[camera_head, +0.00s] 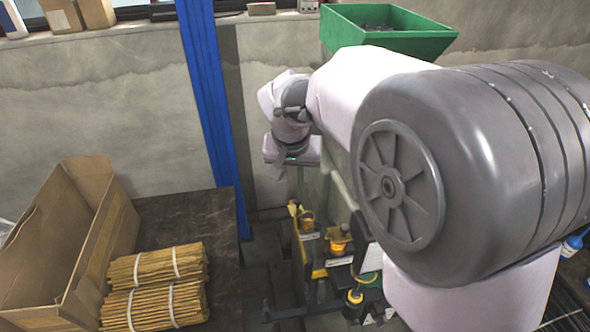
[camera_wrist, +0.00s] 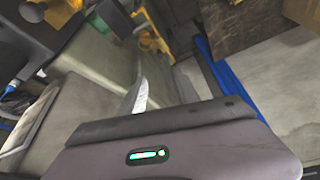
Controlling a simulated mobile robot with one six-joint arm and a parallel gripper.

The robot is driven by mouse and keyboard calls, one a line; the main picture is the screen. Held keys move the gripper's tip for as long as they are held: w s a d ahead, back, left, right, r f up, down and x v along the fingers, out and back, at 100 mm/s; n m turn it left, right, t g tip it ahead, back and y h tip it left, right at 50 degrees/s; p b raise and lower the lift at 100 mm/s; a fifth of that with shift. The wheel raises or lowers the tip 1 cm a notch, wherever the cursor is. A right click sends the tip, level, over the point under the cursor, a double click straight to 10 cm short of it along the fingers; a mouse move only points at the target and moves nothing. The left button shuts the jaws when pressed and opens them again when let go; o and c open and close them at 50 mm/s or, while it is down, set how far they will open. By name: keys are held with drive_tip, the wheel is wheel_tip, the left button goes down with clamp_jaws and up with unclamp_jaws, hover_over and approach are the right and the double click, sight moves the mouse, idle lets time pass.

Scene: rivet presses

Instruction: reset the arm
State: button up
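My arm reaches across the right half of the head view, its large grey joint housing close to the camera. My gripper (camera_head: 292,152) hangs at the far end of the arm, in front of the grey wall and above the yellow and black press parts. Its body, with a lit green light, fills the bottom of the wrist view (camera_wrist: 165,150). The fingers cannot be made out clearly, so I cannot tell whether they are open or shut. No object shows in its grip.
A green hopper (camera_head: 390,45) stands behind the arm. A blue post (camera_head: 205,85) rises left of the gripper. Yellow-handled press parts (camera_head: 338,240) lie below. A dark table (camera_head: 222,225) at left bears a cardboard box (camera_head: 65,240) and tied bundles of sticks (camera_head: 155,285).

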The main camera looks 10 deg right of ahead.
drive_tip(key=shift+r, duration=0.2)
drive_tip(key=s+r+t+y, duration=0.15)
drive_tip(key=s+r, duration=0.25)
drive_tip(key=s, duration=0.8)
drive_tip(key=s+r+t+y, duration=0.15)
drive_tip(key=s+r, duration=0.25)
drive_tip(key=s, duration=0.7)
drive_tip(key=s+f+b, duration=0.2)
drive_tip(key=f+b, duration=0.8)
drive_tip(key=f, duration=0.2)
drive_tip(key=s+a+f+m+g+b, duration=0.1)
drive_tip(key=s+f+b, duration=0.1)
drive_tip(key=f+b, duration=0.8)
wheel_tip(320, 180, down, 3)
drive_tip(key=shift+s+r+g+b, duration=0.1)
drive_tip(key=shift+s+g+b, duration=0.15)
drive_tip(key=shift+g+b, duration=0.1)
